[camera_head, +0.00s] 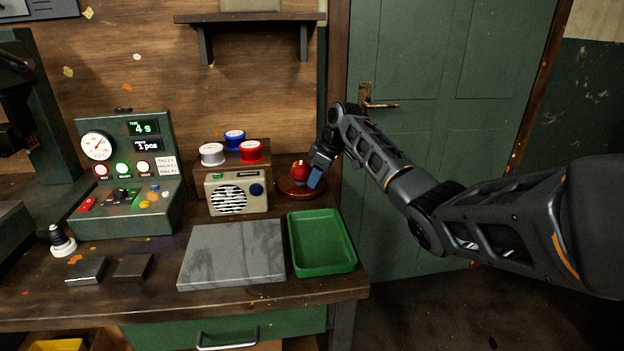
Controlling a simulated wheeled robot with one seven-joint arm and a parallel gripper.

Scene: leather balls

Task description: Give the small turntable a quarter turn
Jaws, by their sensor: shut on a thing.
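The small turntable (289,194) is a round, reddish-brown disc at the back right of the workbench, beside the radio. A red ball (299,171) sits on it or just above it. My gripper (309,177) comes in from the right and is at the turntable, with its blue fingertip next to the ball. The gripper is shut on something. It looks like the red ball, but the fingers hide part of it and the far finger is not clear.
A beige radio (237,194) stands left of the turntable, before a wooden box with several coloured spools. A green tray (322,242) and a grey slab (232,253) lie in front. A control console (128,180) stands at left. A green door (440,120) is behind my arm.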

